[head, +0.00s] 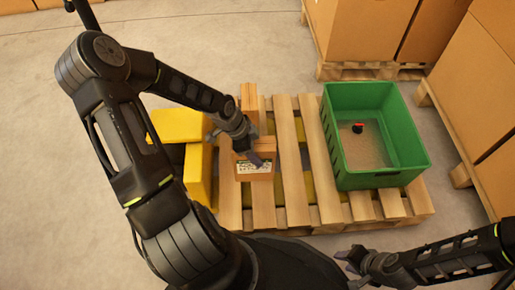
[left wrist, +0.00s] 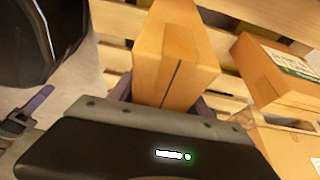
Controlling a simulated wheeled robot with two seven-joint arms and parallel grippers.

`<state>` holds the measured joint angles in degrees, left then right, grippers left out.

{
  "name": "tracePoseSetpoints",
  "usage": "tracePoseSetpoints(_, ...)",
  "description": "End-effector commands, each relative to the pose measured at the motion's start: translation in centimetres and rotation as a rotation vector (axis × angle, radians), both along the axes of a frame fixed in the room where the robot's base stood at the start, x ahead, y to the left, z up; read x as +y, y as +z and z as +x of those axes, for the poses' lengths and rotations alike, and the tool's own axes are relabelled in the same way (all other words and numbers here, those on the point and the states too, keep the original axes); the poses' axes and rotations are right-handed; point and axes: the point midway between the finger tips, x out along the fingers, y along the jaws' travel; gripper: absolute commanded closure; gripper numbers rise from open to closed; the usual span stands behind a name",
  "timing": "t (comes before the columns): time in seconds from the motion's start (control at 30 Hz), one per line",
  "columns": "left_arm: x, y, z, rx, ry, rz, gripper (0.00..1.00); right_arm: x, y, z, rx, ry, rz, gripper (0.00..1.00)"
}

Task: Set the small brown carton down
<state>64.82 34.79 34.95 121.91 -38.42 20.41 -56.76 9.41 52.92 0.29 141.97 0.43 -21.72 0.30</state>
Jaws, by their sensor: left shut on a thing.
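My left gripper (head: 236,140) is shut on a plain small brown carton (head: 249,97), held over the left part of the pallet. In the left wrist view the carton (left wrist: 175,50) sits between the fingers and points away from the gripper, with slats behind it. I cannot tell whether it touches the pallet. A second brown carton with a white label (head: 254,170) stands close beside it, partly hidden by the gripper; it also shows at the right of the left wrist view (left wrist: 270,75). My right gripper (head: 350,266) is empty and looks open near the bottom edge.
The wooden pallet (head: 291,170) carries a green crate (head: 345,168) at right, with a small red and black thing inside. Yellow boxes (head: 178,125) lie at left. Bare slats lie between the labelled carton and crate. Large cartons (head: 365,30) stand behind.

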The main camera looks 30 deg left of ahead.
Motion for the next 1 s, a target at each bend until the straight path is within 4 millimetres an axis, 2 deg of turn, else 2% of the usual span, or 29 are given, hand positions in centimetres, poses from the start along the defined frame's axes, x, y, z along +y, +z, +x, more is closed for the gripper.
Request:
tracePoseSetpoints(0.33, 0.0, -0.2, 0.2, -0.004, -0.002, 0.001, 1.00, 0.0, -0.2, 0.0, -0.001, 0.001, 0.000, 0.64)
tracePoseSetpoints(0.6, 0.0, -4.0, 0.2, -0.003, -0.001, 0.001, 1.00, 0.1, -2.6, 0.3, -0.009, -0.004, -0.002, 0.64)
tracePoseSetpoints(0.7, 0.0, -4.8, 0.2, -0.004, -0.002, 0.001, 1.00, 0.1, -3.0, 0.4, -0.012, -0.005, -0.002, 0.64)
tracePoseSetpoints(1.0, 0.0, -4.8, 0.2, -0.005, -0.001, 0.001, 1.00, 0.1, -2.9, 0.5, -0.014, -0.006, -0.002, 0.64)
